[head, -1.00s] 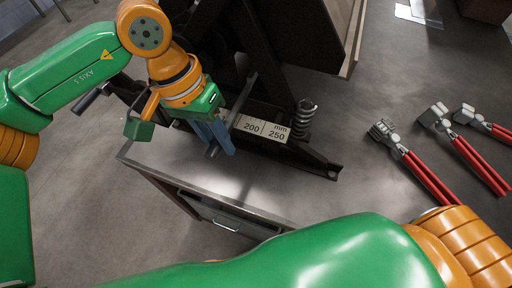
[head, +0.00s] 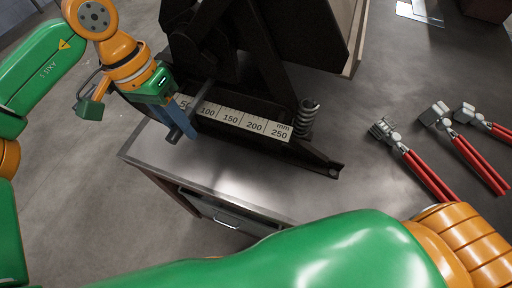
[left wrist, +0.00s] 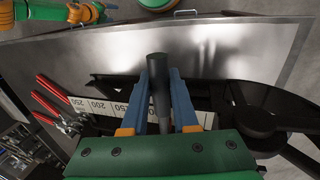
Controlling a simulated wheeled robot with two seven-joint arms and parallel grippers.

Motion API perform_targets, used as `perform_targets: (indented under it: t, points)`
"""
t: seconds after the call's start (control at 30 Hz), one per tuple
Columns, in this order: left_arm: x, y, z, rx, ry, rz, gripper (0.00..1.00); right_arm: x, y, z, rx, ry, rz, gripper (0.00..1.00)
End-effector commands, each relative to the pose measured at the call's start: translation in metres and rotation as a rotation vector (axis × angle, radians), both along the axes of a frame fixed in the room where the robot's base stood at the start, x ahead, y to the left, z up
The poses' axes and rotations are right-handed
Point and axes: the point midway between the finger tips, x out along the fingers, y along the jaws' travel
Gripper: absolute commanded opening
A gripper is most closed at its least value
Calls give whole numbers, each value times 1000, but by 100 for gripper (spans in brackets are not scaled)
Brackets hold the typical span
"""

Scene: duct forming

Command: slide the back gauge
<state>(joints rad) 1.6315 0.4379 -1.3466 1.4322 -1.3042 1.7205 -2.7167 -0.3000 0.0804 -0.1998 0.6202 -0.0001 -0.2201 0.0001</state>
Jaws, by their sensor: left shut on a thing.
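The back gauge's dark round bar (head: 205,92) crosses the white mm scale (head: 243,121) near its 50 mark. The marks from 100 to 250 show to the right of the bar. My left gripper (head: 182,124) has its blue fingers shut on the bar's near end, over the bench's left edge. In the left wrist view the bar (left wrist: 159,85) stands between the two blue fingers. Part of the scale (left wrist: 100,107) shows beside them there. My right gripper is not in view.
The black machine (head: 250,50) stands on the grey bench (head: 385,95). A coil spring (head: 306,118) stands at the scale's right end. A drawer unit (head: 225,215) is under the bench.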

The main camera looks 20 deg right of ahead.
Motion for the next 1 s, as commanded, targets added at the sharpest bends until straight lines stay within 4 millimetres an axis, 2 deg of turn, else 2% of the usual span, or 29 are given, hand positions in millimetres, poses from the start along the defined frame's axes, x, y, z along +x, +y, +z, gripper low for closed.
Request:
perform_targets:
  t: [0.07,0.1,0.2,0.23,0.5,0.57,0.7,0.8,0.9,1.0]
  points:
    - [0,0,-1,3,1,0,0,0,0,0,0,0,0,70]
    - [0,0,-1,3,1,0,38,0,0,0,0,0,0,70]
    - [0,0,-1,2,1,0,65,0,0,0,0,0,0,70]
    - [0,0,-1,2,1,0,70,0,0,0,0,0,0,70]
    - [0,0,1,2,1,-1,70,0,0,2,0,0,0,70]
    - [1,2,14,2,1,2,70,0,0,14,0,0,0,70]
    - [7,10,60,1,0,3,70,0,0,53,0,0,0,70]
    - [11,15,82,2,1,3,70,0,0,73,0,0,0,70]
    - [13,18,90,2,1,0,70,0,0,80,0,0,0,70]
    - [13,19,88,3,2,-1,70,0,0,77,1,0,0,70]
